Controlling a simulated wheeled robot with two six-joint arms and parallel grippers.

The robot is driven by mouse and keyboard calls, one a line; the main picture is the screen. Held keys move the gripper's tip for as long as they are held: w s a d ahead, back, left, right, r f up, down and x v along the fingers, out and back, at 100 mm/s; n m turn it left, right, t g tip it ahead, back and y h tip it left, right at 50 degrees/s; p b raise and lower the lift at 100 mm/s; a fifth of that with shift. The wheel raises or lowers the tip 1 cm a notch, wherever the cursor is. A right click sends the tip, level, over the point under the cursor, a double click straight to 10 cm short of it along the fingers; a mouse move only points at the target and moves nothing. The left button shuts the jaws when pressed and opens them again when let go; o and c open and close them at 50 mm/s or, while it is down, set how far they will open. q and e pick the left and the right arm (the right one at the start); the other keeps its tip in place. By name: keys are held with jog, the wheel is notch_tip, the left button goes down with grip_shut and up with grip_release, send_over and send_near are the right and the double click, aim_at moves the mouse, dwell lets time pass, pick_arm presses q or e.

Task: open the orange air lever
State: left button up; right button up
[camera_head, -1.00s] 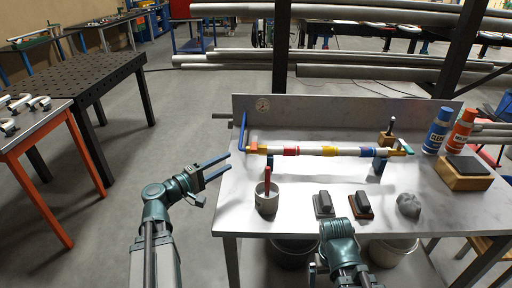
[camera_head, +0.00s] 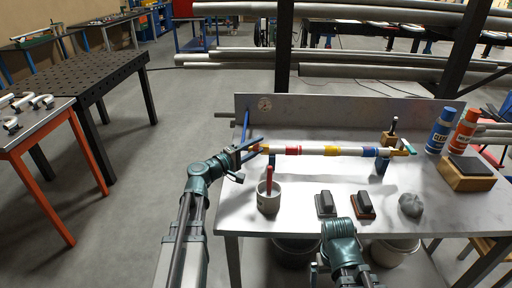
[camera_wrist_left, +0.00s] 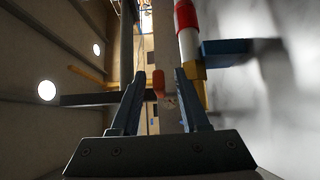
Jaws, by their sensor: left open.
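The orange air lever (camera_wrist_left: 158,84) shows in the left wrist view as a small orange piece between the two fingertips, with a gap on each side. My left gripper (camera_wrist_left: 160,82) is open around it or just short of it; I cannot tell the depth. In the head view my left gripper (camera_head: 262,146) is at the left end of the banded pipe (camera_head: 318,151), and its fingers largely hide the lever there. My right arm (camera_head: 342,238) is low at the table's front edge; its fingers cannot be made out clearly.
A blue post (camera_head: 245,130) stands close behind the left gripper. A cup with a red-handled tool (camera_head: 269,200) is in front of the pipe.

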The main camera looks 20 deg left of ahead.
pick_arm(q)
jog(key=shift+c, duration=0.3)
grip_shut()
dwell(1.1)
